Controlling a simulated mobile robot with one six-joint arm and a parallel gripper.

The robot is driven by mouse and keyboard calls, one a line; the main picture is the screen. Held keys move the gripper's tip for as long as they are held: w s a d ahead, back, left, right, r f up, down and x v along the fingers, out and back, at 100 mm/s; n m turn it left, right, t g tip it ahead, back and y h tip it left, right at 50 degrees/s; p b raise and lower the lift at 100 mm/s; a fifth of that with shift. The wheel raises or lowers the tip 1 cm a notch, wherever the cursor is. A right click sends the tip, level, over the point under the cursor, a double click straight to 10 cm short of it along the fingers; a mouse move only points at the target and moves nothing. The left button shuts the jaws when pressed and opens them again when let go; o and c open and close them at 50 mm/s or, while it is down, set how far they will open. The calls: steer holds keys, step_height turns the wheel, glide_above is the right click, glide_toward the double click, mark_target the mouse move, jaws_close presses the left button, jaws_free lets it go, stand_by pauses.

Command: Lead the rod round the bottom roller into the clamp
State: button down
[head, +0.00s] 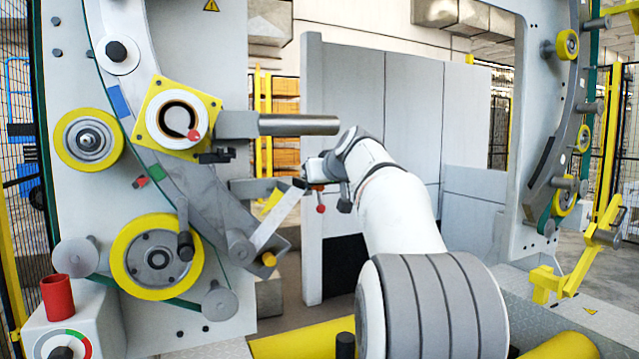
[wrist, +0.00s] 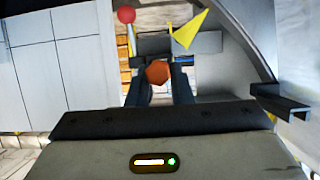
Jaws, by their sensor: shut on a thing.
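My gripper (head: 310,185) is right of the left machine's lower arm, below the thick grey horizontal bar. In the wrist view my gripper (wrist: 158,84) has its dark fingers closed on an orange-brown six-sided piece (wrist: 158,72), which looks like the end of the rod. The rest of its length is hidden. A pale flat bar (head: 275,220) slopes from near my gripper down to the lower arm; I cannot tell whether it joins the held piece. The yellow-rimmed bottom roller (head: 157,257) is at lower left, apart from my gripper. I cannot identify the clamp with certainty.
A red ball (head: 320,208) hangs just below my gripper; a red ball on a stick shows in the wrist view (wrist: 126,15). The thick grey bar (head: 298,125) juts right above. Grey panels (head: 375,110) stand behind. A red cylinder (head: 56,297) stands at lower left.

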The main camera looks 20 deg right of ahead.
steer(key=c, duration=1.2)
jaws_free()
steer(key=v, duration=0.8)
steer(key=s+a+f+g+y+p, duration=0.1)
steer(key=s+a+f+g+p, duration=0.4)
steer(key=s+a+f+p, duration=0.55)
steer(key=s+a+f+g+p, duration=0.2)
steer(key=s+a+f+p, duration=0.2)
steer(key=s, duration=0.6)
steer(key=s+a+f+g+h+p, duration=0.1)
steer(key=s+a+f+g+p, duration=0.2)
steer(key=s, duration=0.7)
step_height(320, 180, down, 3)
steer(key=shift+a+r+g+p, duration=0.25)
steer(key=shift+a+p, duration=0.45)
steer(key=shift+p, duration=0.35)
